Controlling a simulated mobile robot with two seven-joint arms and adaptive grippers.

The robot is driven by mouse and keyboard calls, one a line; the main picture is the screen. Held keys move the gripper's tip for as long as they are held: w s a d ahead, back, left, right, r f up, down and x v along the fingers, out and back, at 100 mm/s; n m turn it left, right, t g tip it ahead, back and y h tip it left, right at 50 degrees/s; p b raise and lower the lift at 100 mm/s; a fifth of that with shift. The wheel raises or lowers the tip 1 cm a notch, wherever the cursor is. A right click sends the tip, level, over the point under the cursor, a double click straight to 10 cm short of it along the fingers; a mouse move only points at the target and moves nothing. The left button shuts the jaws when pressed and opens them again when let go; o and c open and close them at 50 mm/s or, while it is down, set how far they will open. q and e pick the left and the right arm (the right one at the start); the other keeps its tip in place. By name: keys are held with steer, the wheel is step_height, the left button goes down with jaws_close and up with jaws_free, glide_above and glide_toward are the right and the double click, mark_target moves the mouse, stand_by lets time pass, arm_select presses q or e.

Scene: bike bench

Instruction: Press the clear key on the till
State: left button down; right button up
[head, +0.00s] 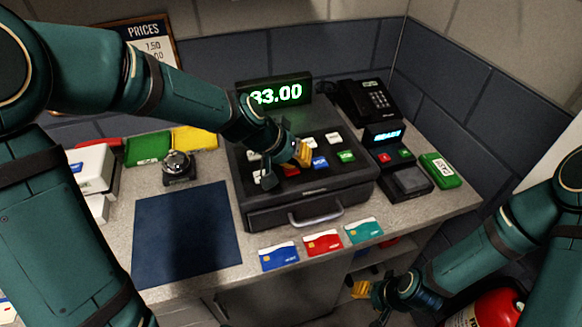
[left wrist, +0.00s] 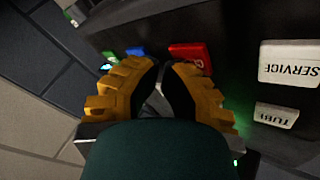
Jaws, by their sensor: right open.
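The till (head: 305,195) stands on the counter, its green display reading 33.00. Its sloped keypad has white keys, a blue key (head: 320,162), a green key (head: 347,156) and a red key (head: 291,170). The red key also shows in the left wrist view (left wrist: 190,55), with lettering only partly readable; I cannot read the whole word. My left gripper (head: 303,157) is over the keypad, close to the red and blue keys. Its fingertips (left wrist: 163,65) nearly meet, with nothing seen between them. Contact with a key cannot be told. My right gripper (head: 370,290) is open and low in front of the counter.
A card reader (head: 405,180) and a phone (head: 368,100) stand right of the till. Several bank cards (head: 323,242) lie along the front edge. A bell (head: 178,165) and a dark mat (head: 187,232) are on the left. A red extinguisher (head: 490,308) stands lower right.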

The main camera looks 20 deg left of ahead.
mark_target(298, 168)
arm_select(q)
steer(key=shift+f, duration=0.15)
stand_by(0.3)
steer(key=shift+r+p, duration=0.3)
steer(key=shift+r, duration=0.35)
step_height(298, 168, up, 6)
steer(key=p, duration=0.4)
steer(key=shift+p, duration=0.4)
